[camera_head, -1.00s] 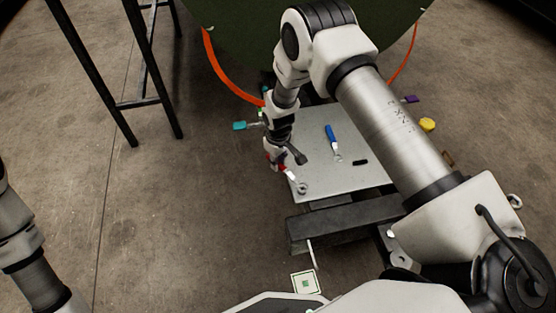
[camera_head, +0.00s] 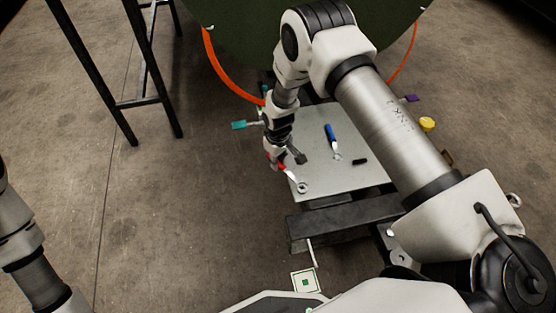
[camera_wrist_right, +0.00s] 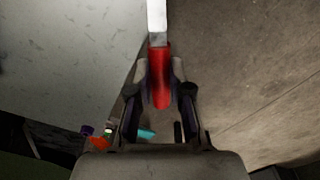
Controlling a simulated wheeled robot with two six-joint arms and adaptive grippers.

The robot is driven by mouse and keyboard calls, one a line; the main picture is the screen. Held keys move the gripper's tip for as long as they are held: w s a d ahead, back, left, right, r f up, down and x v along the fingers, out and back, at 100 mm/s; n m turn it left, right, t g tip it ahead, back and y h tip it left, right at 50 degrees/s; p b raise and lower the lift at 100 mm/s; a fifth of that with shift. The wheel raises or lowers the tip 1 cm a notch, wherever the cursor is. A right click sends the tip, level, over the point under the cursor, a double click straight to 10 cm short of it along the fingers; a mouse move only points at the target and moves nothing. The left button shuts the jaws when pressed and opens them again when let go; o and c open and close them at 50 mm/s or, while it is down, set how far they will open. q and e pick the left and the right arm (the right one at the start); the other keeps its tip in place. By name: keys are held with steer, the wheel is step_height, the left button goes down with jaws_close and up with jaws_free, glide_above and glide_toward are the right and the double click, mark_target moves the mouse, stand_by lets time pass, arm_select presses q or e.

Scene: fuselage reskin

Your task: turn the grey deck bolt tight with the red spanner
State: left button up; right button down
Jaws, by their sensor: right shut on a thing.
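The red spanner (camera_wrist_right: 161,78) is held by its red handle between the fingers of my right gripper (camera_wrist_right: 160,95) in the right wrist view. Its pale shaft runs out of the top of that view. In the head view, my right gripper (camera_head: 276,162) is low at the left edge of the grey deck plate (camera_head: 365,178). The spanner's pale shaft (camera_head: 290,174) points down and right to a grey ring-shaped end (camera_head: 302,187) near the plate's front left corner. I cannot make out the grey deck bolt separately or tell whether the ring is around it. My left gripper is out of view.
A blue-handled spanner (camera_head: 331,135) and a small black piece (camera_head: 360,162) lie on the plate. A teal tag (camera_head: 239,125) sticks out left. A dark beam (camera_head: 345,222) is in front of the plate. A black metal stand (camera_head: 128,75) is at upper left.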

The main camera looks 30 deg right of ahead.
steer(key=shift+f+b, duration=0.45)
steer(key=shift+f, duration=0.4)
